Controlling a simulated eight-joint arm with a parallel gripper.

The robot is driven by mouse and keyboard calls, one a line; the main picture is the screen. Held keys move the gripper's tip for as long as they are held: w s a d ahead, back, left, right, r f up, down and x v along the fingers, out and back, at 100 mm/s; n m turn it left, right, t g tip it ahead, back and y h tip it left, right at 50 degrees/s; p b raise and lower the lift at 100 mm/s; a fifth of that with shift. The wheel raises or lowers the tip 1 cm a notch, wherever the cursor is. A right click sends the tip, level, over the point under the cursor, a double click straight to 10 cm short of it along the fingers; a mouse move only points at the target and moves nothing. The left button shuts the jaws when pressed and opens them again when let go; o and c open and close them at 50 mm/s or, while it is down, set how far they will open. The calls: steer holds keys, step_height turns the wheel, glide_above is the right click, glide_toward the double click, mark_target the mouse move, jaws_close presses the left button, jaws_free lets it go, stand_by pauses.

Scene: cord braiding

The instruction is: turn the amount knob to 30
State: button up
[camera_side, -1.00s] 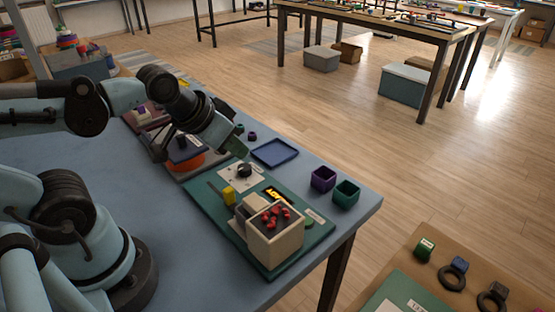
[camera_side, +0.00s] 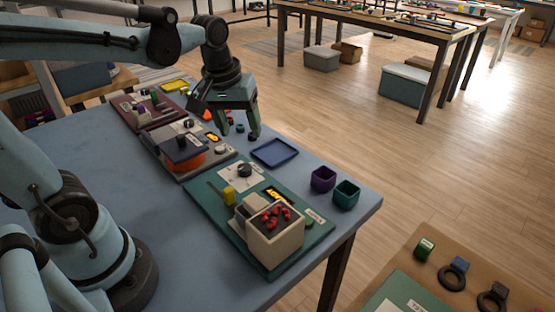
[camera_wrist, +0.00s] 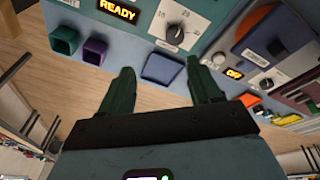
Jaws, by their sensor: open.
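The amount knob (camera_side: 244,170) is a black round knob on a white plate with printed marks, on the green board (camera_side: 205,206). In the wrist view the knob (camera_wrist: 177,31) shows near the top, with small numbers around it. I cannot read its setting for certain. My gripper (camera_side: 240,133) is open and empty, its fingers pointing down. It hangs apart from the knob, farther back along the table, near the blue tray. In the wrist view my gripper's fingers (camera_wrist: 158,68) are spread below the knob. A lit display (camera_wrist: 117,9) beside the knob reads READY.
A blue tray (camera_side: 275,153) lies beside the boards. Purple (camera_side: 323,179) and green (camera_side: 346,194) open boxes stand near the table edge. A cream box (camera_side: 274,239) with red pieces and a yellow-topped lever (camera_side: 229,195) stand close to the knob. Another board (camera_side: 190,150) lies behind.

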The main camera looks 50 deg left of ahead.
mark_target(244, 167)
steer(key=a+f+n+g, duration=0.1)
steer(key=f, duration=0.3)
steer(key=w+a+f+n, duration=0.1)
steer(key=f, duration=0.3)
steer(key=w+a+f+n+g, duration=0.1)
steer(key=f+n, duration=0.1)
steer(key=f, duration=0.3)
steer(key=shift+w+g, duration=0.2)
steer(key=shift+g, duration=0.1)
steer(key=c, duration=1)
steer(key=shift+c, duration=0.2)
